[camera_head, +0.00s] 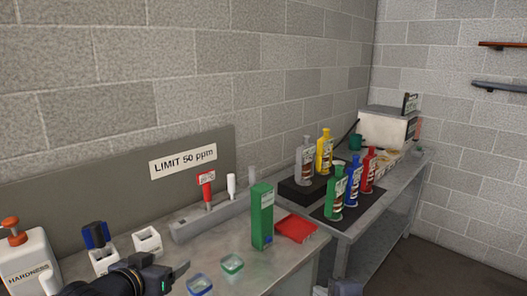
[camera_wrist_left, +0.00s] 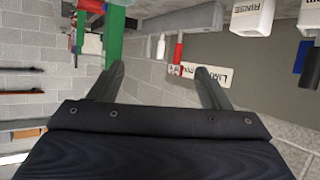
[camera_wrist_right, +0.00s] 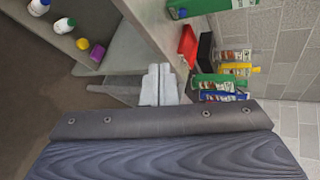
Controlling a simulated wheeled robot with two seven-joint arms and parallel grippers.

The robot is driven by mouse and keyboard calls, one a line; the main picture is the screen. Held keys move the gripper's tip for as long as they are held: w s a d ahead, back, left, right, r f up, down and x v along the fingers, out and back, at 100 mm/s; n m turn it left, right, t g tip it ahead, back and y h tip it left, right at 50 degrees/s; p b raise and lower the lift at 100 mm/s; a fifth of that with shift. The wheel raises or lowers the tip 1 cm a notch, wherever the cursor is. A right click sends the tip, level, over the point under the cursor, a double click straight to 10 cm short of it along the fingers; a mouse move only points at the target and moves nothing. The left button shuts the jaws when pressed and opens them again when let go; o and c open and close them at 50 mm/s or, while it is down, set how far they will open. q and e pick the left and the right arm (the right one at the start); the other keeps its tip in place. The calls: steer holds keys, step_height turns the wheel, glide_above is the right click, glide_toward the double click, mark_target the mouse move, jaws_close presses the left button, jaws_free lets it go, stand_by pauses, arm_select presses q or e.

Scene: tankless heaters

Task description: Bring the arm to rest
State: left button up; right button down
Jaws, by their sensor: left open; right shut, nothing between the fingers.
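My left gripper (camera_head: 177,277) is at the front edge of the head view, low over the near bench, beside two small dishes. In the left wrist view its two fingers (camera_wrist_left: 159,70) stand apart with nothing between them. My right gripper (camera_wrist_right: 158,84) is shut and empty in the right wrist view. In the head view only a grey piece, which seems to be the right gripper's tip (camera_head: 345,288), shows at the bottom edge, in front of the bench.
On the near bench (camera_head: 290,265) are a blue-rimmed dish (camera_head: 200,284), a green dish (camera_head: 231,264), a green box (camera_head: 262,217), a red item (camera_head: 296,229) and a hardness dispenser (camera_head: 27,262). Several bottles stand on the far bench. Floor (camera_head: 430,265) is clear at right.

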arm_select(q)
steer(key=s+f+n+g+p, duration=0.1)
steer(key=s+f+g, duration=0.1)
steer(key=s, duration=1)
steer(key=s+f+n+g+p, duration=0.1)
steer(key=s+g, duration=0.4)
steer(key=s, duration=0.7)
steer(key=shift+s+d+f+n+h+p, duration=0.2)
steer(key=shift+d+f+n+h+p, duration=0.2)
steer(key=shift+f+n, duration=0.4)
arm_select(e)
steer(key=s+d+n+g, duration=0.3)
steer(key=s+n, duration=0.4)
steer(key=s, duration=0.4)
steer(key=s+d+r+n+g, duration=0.1)
steer(key=s+d+n+g, duration=0.2)
steer(key=s+d+n, duration=0.2)
steer(key=s+n, duration=0.3)
steer(key=s, duration=0.3)
steer(key=shift+r, duration=0.25)
